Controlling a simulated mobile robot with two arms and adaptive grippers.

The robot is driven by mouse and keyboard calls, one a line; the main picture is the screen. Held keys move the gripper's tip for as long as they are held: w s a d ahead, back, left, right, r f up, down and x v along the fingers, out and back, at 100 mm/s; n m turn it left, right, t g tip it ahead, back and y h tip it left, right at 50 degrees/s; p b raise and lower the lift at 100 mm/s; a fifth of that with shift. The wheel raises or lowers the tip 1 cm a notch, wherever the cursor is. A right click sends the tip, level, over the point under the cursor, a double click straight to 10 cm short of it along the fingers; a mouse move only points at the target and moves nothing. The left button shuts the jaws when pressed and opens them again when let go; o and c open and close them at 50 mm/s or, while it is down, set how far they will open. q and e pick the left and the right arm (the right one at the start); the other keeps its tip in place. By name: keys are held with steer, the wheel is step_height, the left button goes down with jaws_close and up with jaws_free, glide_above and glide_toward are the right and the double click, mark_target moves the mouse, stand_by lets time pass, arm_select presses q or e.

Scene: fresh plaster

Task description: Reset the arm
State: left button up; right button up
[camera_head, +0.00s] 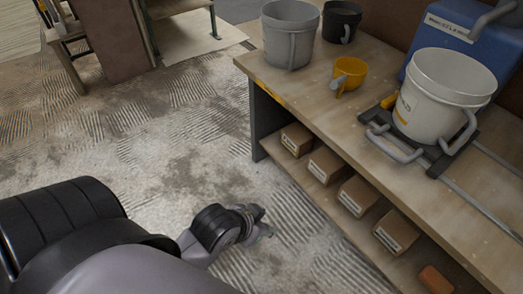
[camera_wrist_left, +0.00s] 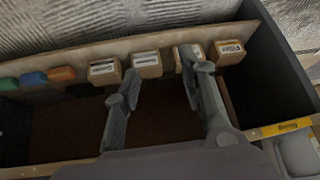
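My left gripper (camera_head: 262,229) is low over the grey floor in the head view, in front of the workbench, at the end of my dark arm. It is small there and its fingers are hard to make out. In the left wrist view my left gripper (camera_wrist_left: 160,72) has its two grey fingers spread well apart. Nothing is held between them. Beyond the fingers are the workbench's lower shelf and its small cardboard boxes (camera_wrist_left: 147,65). My right gripper is in neither view.
The workbench (camera_head: 300,84) carries a grey bucket (camera_head: 289,40), a black bucket (camera_head: 341,22), a yellow cup (camera_head: 349,72), a white bucket (camera_head: 440,95) on a dark stand and a blue container (camera_head: 445,35). Cardboard boxes (camera_head: 325,164) line its lower shelf.

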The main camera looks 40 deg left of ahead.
arm_select(q)
steer(key=shift+s+f, duration=0.1)
steer(key=shift+s, duration=0.45)
